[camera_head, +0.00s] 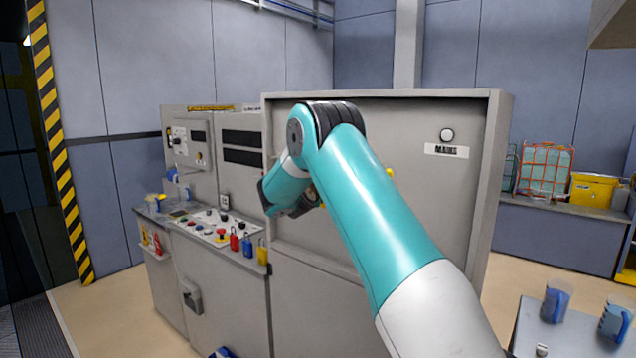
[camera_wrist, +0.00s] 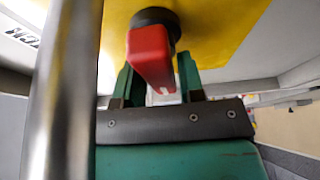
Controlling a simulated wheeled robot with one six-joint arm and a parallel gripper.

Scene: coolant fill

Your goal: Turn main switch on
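The main switch's red handle (camera_wrist: 150,58) shows large in the wrist view, on a dark round shaft in front of a yellow plate (camera_wrist: 225,30). My gripper (camera_wrist: 160,82) has its two green fingers spread, one to each side of the handle's end. The handle overlaps the left finger in the picture; a narrow gap shows by the right finger. I cannot tell whether either finger touches it.
A round white lamp (camera_head: 447,135) sits above a label (camera_head: 446,151) on the cabinet. A raised frame (camera_head: 492,180) edges the panel. A control desk (camera_head: 215,235) with buttons and padlocks stands left. A metal bar (camera_wrist: 65,90) crosses the wrist view's left. A table (camera_head: 560,335) with blue jugs stands right.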

